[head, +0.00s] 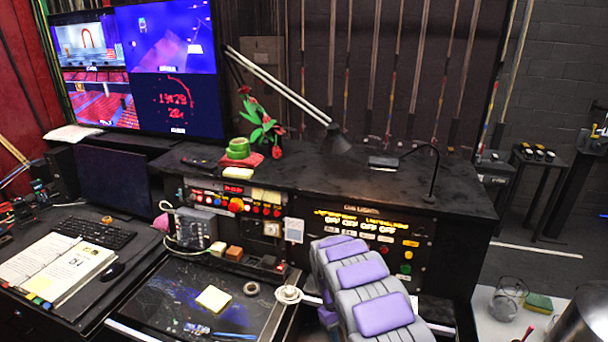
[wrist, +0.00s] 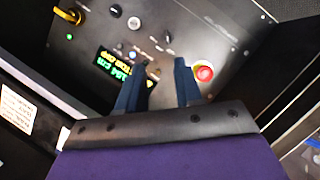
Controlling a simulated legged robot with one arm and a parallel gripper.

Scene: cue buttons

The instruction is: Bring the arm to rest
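My gripper (wrist: 161,78) shows in the wrist view as two dark blue fingers with a clear gap between them. It is open and nothing is seen between the fingers. Beyond the fingertips is a dark control panel (wrist: 225,35) with a red button (wrist: 204,71), a lit green and yellow display (wrist: 115,67) and several small knobs. Whether the fingers touch the panel cannot be told. In the head view my grey and purple arm (head: 370,290) rises from the bottom, in front of the cue light console. My gripper cannot be made out there.
The cue light console (head: 368,245) has lit orange labels and coloured buttons. A black desk lamp (head: 335,140) stands on the shelf top. A desk at left holds an open binder (head: 58,265) and keyboard (head: 95,233). A tape roll (head: 251,288) and sticky notes (head: 213,299) lie on the lower worktop.

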